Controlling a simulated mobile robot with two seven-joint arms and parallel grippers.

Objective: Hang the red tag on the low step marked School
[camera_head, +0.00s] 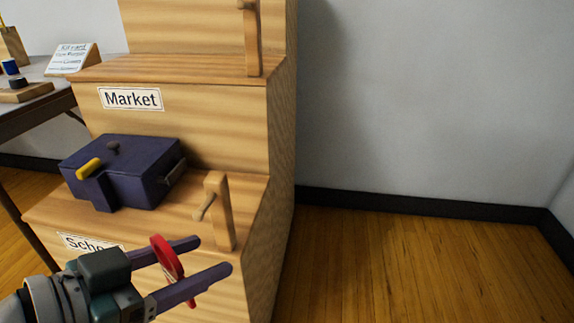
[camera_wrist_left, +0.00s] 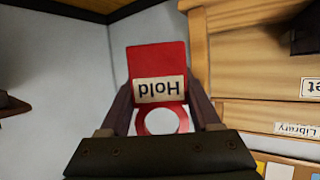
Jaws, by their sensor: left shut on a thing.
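My left gripper (camera_head: 214,254) is shut on the red tag (camera_head: 167,257), in front of the low step. In the left wrist view the red tag (camera_wrist_left: 157,62) has a square body, a white label reading "Hold" upside down, and a ring at the near end between the fingers. The low step carries the School label (camera_head: 78,243), partly hidden by my gripper. On this step stands a wooden post (camera_head: 221,212) with a short peg (camera_head: 203,207) pointing left. The peg is bare, and the tag is apart from it. My right gripper is not in view.
A dark purple box (camera_head: 135,170) with a yellow handle sits on the low step, left of the post. The Market step (camera_head: 190,118) rises behind, with another post (camera_head: 252,40) above. A side table (camera_head: 50,100) stands at left. The floor at right is clear.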

